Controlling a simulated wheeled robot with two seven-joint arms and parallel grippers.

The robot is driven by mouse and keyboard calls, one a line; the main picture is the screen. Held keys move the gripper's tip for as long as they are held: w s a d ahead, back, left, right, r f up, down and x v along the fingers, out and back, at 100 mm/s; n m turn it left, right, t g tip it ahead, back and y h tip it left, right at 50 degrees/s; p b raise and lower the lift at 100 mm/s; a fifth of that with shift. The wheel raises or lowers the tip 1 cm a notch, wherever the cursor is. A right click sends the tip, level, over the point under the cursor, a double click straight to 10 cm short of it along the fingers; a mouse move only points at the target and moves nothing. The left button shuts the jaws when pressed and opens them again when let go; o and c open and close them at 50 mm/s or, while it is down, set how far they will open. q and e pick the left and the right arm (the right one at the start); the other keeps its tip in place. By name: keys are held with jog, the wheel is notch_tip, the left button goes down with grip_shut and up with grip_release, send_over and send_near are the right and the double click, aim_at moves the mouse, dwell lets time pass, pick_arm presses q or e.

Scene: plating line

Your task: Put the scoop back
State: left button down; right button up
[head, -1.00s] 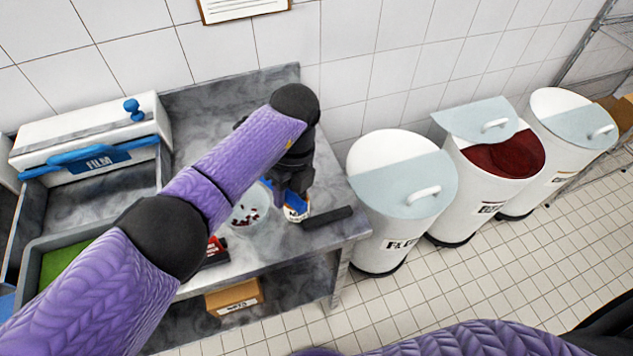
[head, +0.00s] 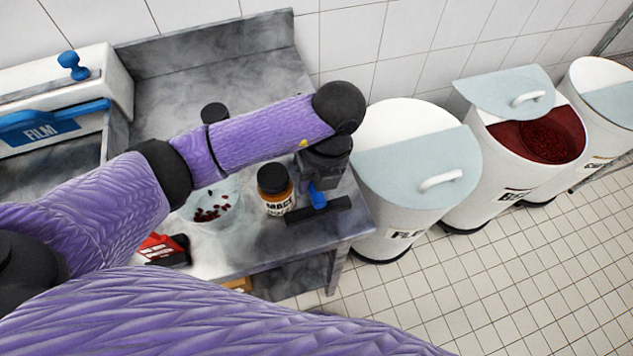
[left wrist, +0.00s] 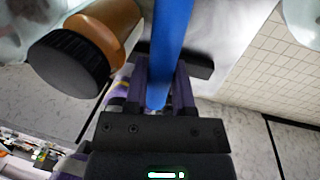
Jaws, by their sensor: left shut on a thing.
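My left gripper (head: 317,190) is shut on a slim blue handle, which I take to be the scoop (head: 318,199). In the left wrist view the blue handle (left wrist: 172,40) runs up between the two fingers. The scoop's far end is out of that view. In the head view the gripper is above a flat black bar (head: 330,208) at the counter's right front corner. Whether the scoop touches the bar I cannot tell. My right gripper is not in view.
An amber jar with a black lid (head: 276,189) stands just left of the gripper. A clear bowl (head: 189,214) with dark red bits is further left. A red and black object (head: 162,250) lies in front. White bins (head: 411,209) stand right of the counter; the middle one (head: 487,195) holds red contents.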

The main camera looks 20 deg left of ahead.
pick_arm(q)
notch_tip(320, 180, down, 3)
jog(key=shift+f+b, duration=0.15)
jog(key=shift+b, duration=0.25)
jog(key=c, duration=0.9)
grip_release()
jog(key=shift+f, duration=0.15)
jog(key=shift+o, duration=0.8)
